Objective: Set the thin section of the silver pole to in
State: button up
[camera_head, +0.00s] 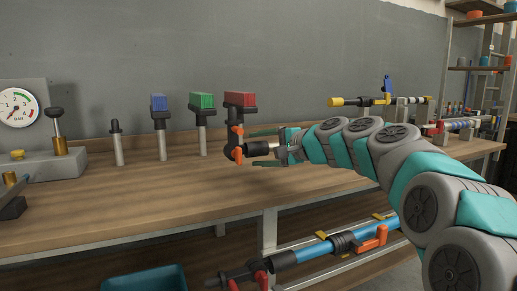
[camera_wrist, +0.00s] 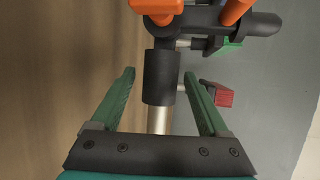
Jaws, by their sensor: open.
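The silver pole points toward me from a black holder with orange levers (camera_wrist: 160,8). In the wrist view its thin silver section (camera_wrist: 160,120) runs between my fingers, below a wider black sleeve (camera_wrist: 161,78). In the head view the black sleeve (camera_head: 256,149) shows at my fingertips. My gripper (camera_wrist: 159,75) is open, with one green finger on each side of the pole and a visible gap to both. In the head view my gripper (camera_head: 264,147) is level with the pole above the bench. The pole's near end is hidden by my gripper.
Red (camera_head: 240,99), green (camera_head: 202,100) and blue (camera_head: 159,102) blocks top stands at the bench's back. A gauge (camera_head: 18,107) is at left. A blue pole (camera_head: 318,246) lies below the bench. The wooden bench (camera_head: 130,205) is clear in front.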

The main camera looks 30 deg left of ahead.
jog(key=shift+a, duration=0.2)
grip_shut()
dwell(0.6)
dwell(0.7)
